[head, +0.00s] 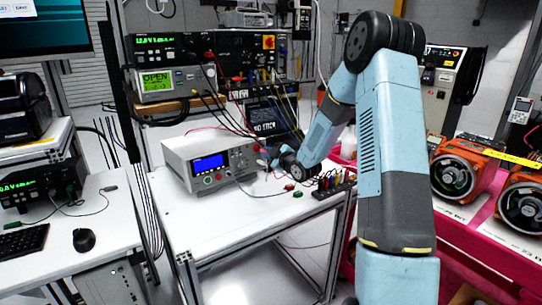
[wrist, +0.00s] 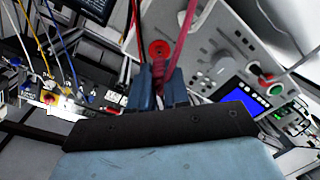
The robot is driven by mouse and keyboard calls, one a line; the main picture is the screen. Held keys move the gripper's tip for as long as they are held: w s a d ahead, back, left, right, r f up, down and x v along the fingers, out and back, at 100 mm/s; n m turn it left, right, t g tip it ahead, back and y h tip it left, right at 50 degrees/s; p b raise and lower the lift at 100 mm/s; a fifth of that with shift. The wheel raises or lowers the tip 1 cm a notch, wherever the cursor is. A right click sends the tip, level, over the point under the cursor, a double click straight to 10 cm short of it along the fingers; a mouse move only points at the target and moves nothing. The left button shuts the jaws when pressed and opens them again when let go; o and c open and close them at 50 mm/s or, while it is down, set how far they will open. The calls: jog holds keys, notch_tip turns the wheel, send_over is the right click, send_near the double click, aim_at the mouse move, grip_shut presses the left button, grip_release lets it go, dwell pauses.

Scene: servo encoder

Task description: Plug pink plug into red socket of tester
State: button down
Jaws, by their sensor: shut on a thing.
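The tester (head: 205,160) is a white box with a blue screen on the white bench. Its front panel (wrist: 212,45) fills the upper right of the wrist view. A round red socket (wrist: 158,47) with a dark centre shows just beyond my fingertips. My gripper (wrist: 159,88) is shut on the pink plug (wrist: 158,69), which is mostly hidden between the blue fingers. A pink cable (wrist: 186,28) rises from there. The plug's tip lines up closely with the red socket, but I cannot tell whether it is inside. In the head view my gripper (head: 270,158) is at the panel's right end.
A white plug with a red ring (wrist: 268,88) sits in the panel to the right. Loose red (head: 289,187) and green (head: 298,194) plugs lie on the bench. A rack of coloured plugs (head: 335,184) stands at the right edge. Instruments and hanging cables (head: 225,112) are behind.

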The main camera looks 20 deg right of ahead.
aim_at(262, 150)
jog(key=shift+x, duration=1.5)
jog(key=shift+w, duration=0.15)
dwell(1.1)
jog(key=c, duration=1)
grip_release()
jog(key=v, duration=0.7)
jog(key=shift+r, duration=0.15)
